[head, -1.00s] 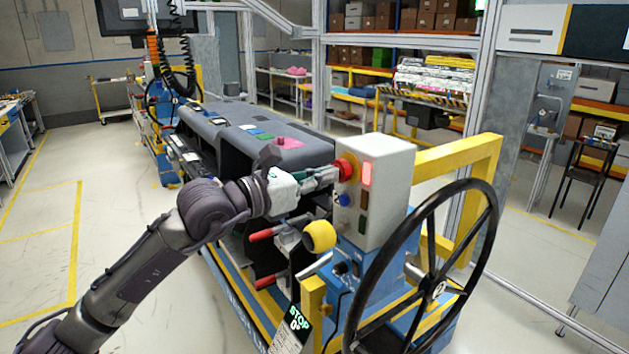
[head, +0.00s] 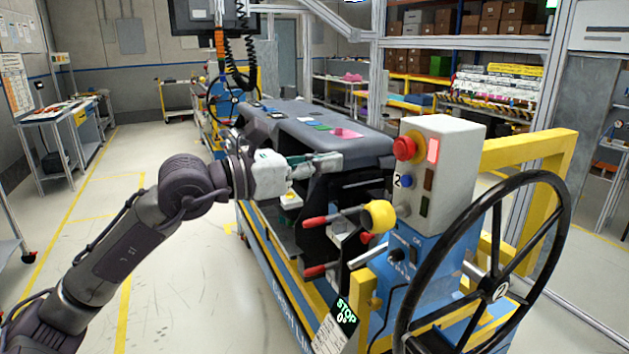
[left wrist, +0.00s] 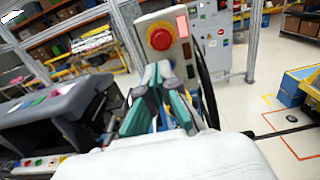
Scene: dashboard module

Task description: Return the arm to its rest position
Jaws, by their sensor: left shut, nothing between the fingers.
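My left gripper (head: 326,161) is shut and empty in the head view, its teal and grey fingers pointing right. It hangs in front of the dark dashboard module (head: 300,122), apart from the control box (head: 446,165). In the left wrist view the shut fingers (left wrist: 160,75) point toward the red emergency button (left wrist: 173,36) on that box. The red button (head: 404,148) also shows in the head view, with a gap between it and my fingers. A lit pink-red panel (head: 433,150) is beside it. My right gripper is not in view.
A large black handwheel (head: 500,285) stands at the right front, by a yellow frame (head: 530,150). Red-tipped levers (head: 318,221) and a yellow knob (head: 381,216) stick out below my gripper. The floor at left (head: 170,300) is clear.

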